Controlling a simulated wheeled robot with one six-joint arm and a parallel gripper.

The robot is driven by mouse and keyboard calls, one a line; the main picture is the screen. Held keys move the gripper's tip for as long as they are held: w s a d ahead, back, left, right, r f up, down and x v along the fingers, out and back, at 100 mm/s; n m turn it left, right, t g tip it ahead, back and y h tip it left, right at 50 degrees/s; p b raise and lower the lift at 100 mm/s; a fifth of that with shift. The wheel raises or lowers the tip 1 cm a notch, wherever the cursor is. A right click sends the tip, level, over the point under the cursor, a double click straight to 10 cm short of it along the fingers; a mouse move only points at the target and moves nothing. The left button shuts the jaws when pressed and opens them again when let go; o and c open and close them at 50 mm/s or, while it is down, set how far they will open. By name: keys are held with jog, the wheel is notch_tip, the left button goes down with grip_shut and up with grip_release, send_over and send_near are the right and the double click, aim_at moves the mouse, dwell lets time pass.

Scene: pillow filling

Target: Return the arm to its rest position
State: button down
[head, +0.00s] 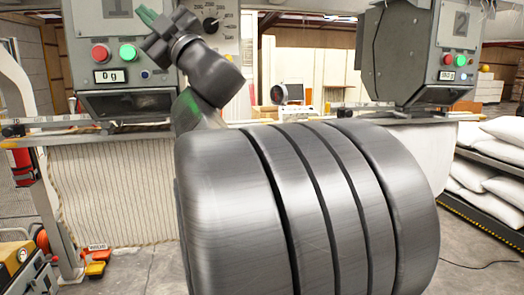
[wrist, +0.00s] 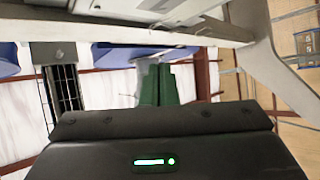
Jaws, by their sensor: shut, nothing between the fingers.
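My gripper (head: 146,16) shows in the head view at the upper left, with its green fingers pointing up and left in front of the panel of station 1 (head: 118,12). In the wrist view the green fingers of my gripper (wrist: 157,84) are together, with nothing between them. The fingers look apart from the panel's buttons, though the exact gap cannot be told. My own large grey arm link fills the middle of the head view and hides much of what lies behind it.
Station 1 has a red button (head: 100,54), a green button (head: 128,53) and a display (head: 109,76) reading 0 g. Station 2 (head: 408,55) stands at the right. White pillows (head: 485,150) lie on a rack at the right edge. A fire extinguisher (head: 22,165) stands at the left.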

jog(key=shift+w+a+f+m+t+h+b, duration=0.3)
jog(key=shift+a+f+m+t+h, duration=0.25)
jog(key=shift+m+t, duration=0.75)
jog(key=shift+w+a+f+m+t+h+b, duration=0.35)
jog(key=shift+a+f+m+t, duration=0.25)
jog(key=shift+m, duration=1.3)
jog(key=shift+w+a+f+m+t+h+b, duration=0.3)
jog(key=shift+a+f+m+t+h, duration=0.45)
jog(key=shift+m, duration=0.85)
jog(key=shift+d+r+y, duration=0.15)
jog(key=shift+d+y, duration=0.05)
jog(key=shift+y, duration=0.05)
